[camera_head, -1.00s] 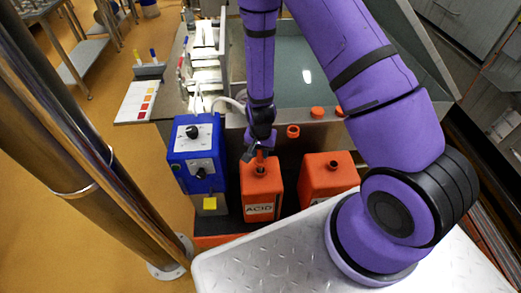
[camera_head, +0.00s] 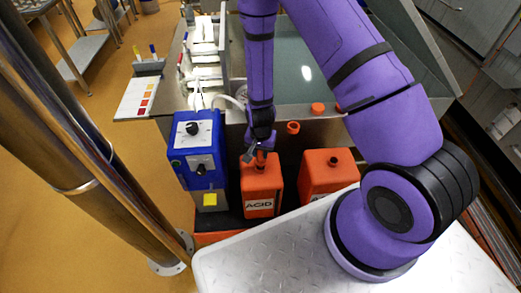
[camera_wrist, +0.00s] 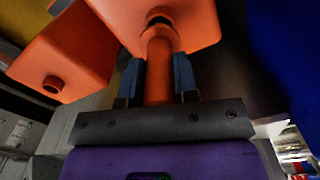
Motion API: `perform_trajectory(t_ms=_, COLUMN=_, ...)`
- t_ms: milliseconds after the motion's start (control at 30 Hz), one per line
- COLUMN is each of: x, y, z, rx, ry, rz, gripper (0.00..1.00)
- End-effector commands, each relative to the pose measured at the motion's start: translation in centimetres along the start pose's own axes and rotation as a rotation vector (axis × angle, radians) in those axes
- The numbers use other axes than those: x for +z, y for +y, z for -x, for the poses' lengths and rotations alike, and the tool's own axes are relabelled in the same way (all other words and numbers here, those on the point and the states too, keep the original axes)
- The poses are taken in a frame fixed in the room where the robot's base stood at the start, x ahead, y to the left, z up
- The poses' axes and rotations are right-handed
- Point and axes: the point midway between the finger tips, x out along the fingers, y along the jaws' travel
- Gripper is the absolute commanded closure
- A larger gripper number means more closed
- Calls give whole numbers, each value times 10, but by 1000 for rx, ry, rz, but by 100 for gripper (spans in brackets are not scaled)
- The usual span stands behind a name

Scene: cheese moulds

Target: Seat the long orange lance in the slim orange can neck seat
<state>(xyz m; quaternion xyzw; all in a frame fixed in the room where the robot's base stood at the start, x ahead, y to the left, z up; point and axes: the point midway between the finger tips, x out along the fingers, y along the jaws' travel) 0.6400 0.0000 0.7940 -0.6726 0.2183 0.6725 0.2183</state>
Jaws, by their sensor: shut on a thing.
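The slim orange can (camera_head: 263,188), labelled ACID, stands upright in the head view, right of a blue unit. My gripper (camera_head: 256,152) is above its top. It is shut on the long orange lance (camera_head: 260,163), which hangs over the can's neck. In the wrist view my gripper (camera_wrist: 157,82) has its two blue-grey fingers on either side of the lance (camera_wrist: 158,65). The lance's far end overlaps the dark ring of the neck seat (camera_wrist: 160,19). I cannot tell how far it is inside, if at all.
A wider orange can (camera_head: 328,175) stands to the right, and shows in the wrist view (camera_wrist: 75,55). The blue control unit (camera_head: 197,150) stands close on the left. A diamond-plate surface (camera_head: 275,255) is in front.

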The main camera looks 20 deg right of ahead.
Motion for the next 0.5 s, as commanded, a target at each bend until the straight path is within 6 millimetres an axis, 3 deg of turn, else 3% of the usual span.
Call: perform_trajectory(t_ms=500, x=0, y=0, z=-11, rx=0, ry=0, rz=0, gripper=100)
